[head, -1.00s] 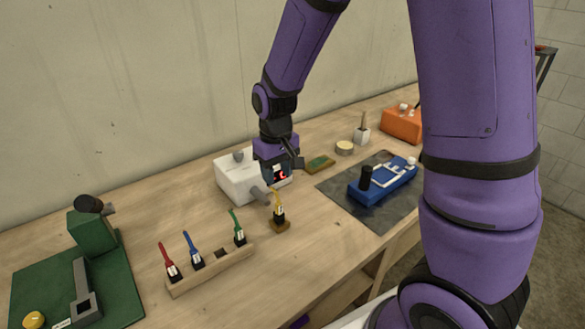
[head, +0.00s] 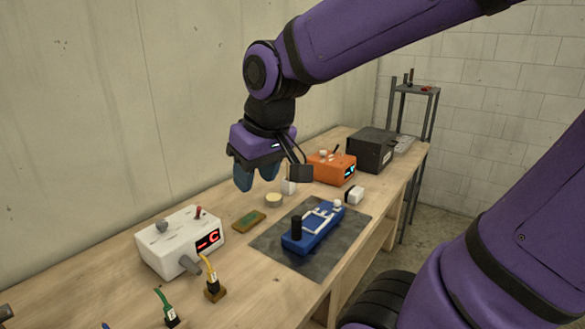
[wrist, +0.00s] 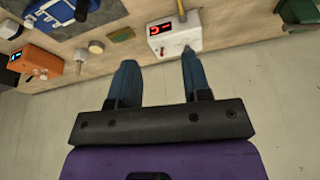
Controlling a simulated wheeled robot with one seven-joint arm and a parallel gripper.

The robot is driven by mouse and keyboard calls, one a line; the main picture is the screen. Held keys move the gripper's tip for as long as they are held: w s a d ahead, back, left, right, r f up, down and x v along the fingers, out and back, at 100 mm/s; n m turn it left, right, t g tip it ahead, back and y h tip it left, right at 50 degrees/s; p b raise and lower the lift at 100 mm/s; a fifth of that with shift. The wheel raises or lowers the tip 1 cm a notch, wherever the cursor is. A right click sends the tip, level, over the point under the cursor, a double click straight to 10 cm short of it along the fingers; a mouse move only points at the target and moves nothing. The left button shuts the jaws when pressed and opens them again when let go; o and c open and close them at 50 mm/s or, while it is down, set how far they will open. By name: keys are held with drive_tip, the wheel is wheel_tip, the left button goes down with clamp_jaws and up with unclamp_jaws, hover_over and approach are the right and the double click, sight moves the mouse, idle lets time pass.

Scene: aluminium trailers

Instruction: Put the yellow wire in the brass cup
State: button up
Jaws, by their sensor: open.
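The yellow wire (head: 209,270) stands upright from a black labelled plug in a small wooden block, in front of the white box; its yellow part shows at the top edge of the wrist view (wrist: 182,10). A small round brass-coloured tin (head: 273,200) with a pale top, perhaps the brass cup, sits on the bench beyond the green board; it also shows in the wrist view (wrist: 96,46). My gripper (head: 256,178) is open and empty, above the back of the bench near the tin and well away from the wire. Its blue fingers (wrist: 158,72) are apart.
The white box (head: 180,242) with a red display stands behind the wire. A green board (head: 249,220) lies nearby. A blue device (head: 314,229) rests on a dark mat (head: 270,243). An orange box (head: 331,167) and a black box (head: 371,150) stand farther right. A wall runs behind the bench.

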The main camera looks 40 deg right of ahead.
drive_tip(key=s+d+r+t, duration=0.1)
drive_tip(key=s+r, duration=0.2)
drive_tip(key=s, duration=0.4)
drive_tip(key=shift+s+d+m, duration=0.15)
drive_tip(key=shift+s+m, duration=0.15)
drive_tip(key=shift+s, duration=0.1)
drive_tip(key=shift+o, duration=0.5)
idle(1.1)
